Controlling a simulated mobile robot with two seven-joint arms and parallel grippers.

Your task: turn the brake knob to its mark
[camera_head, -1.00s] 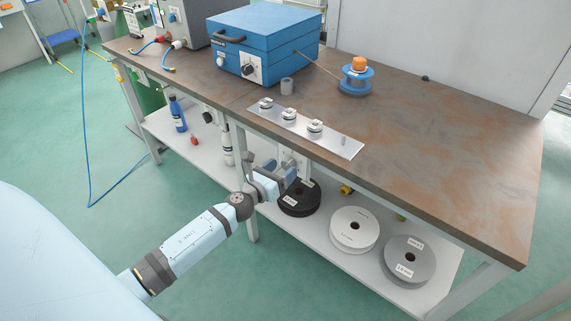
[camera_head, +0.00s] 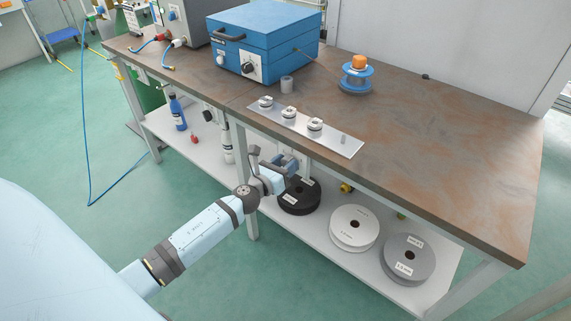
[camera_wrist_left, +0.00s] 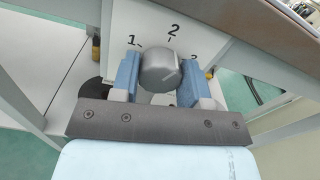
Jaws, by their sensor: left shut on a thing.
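The brake knob (camera_wrist_left: 160,70) is a grey round knob on a white panel (camera_wrist_left: 150,20) under the worktop, seen in the left wrist view. The marks 1, 2 and 3 are printed around it, with 2 at the top and 3 partly hidden by a finger. A pale line on the knob's face slants toward the lower right. My left gripper (camera_wrist_left: 162,86) is shut on the knob, one blue finger on each side. In the head view my left gripper (camera_head: 288,167) is below the bench's front edge, and the knob is hidden. My right gripper is not in view.
The worktop (camera_head: 440,140) overhangs the panel. A metal plate (camera_head: 335,145) with several small round parts lies near its front edge. Black, white (camera_head: 354,229) and grey spools lie on the lower shelf. A bench leg (camera_head: 245,195) stands close to my left arm.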

